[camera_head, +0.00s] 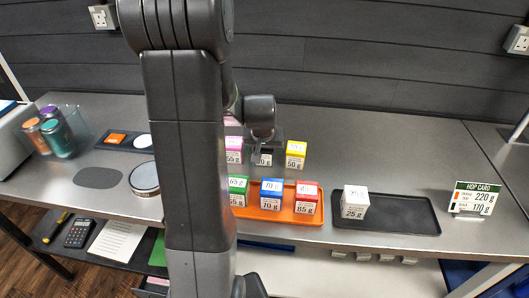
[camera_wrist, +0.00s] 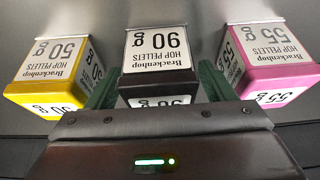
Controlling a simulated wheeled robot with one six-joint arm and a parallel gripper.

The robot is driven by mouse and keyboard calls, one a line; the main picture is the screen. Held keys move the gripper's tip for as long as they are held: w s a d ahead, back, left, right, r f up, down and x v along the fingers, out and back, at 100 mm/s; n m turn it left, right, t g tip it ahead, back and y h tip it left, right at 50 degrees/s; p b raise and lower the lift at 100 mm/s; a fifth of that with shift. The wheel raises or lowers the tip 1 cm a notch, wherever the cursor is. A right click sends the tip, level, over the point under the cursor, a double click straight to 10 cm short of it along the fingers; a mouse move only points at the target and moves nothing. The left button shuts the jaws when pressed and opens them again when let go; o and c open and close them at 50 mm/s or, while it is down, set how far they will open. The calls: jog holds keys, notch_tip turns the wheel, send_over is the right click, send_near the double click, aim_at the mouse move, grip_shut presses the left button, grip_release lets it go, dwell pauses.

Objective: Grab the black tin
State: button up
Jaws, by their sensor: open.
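The black tin (camera_wrist: 160,52) has a white label reading Brackenhop hop pellets 90 g. It is in the middle of the wrist view. In the head view the black tin (camera_head: 264,159) stands on the steel bench in the back row, its upper part largely hidden by my gripper (camera_head: 264,143). In the wrist view my gripper (camera_wrist: 160,78) is open, with one green finger on each side of the black tin. I cannot tell whether the fingers touch it. A yellow 50 g tin (camera_head: 296,154) and a pink 55 g tin (camera_head: 234,151) stand on either side of it.
In front, an orange tray (camera_head: 300,218) holds green (camera_head: 237,190), blue (camera_head: 271,194) and red (camera_head: 306,196) tins. A white 25 g tin (camera_head: 355,202) sits on a dark tray (camera_head: 405,213). A hop card (camera_head: 473,198) stands right. Bench right of the yellow tin is clear.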

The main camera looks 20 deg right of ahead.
jog(key=c, duration=1.1)
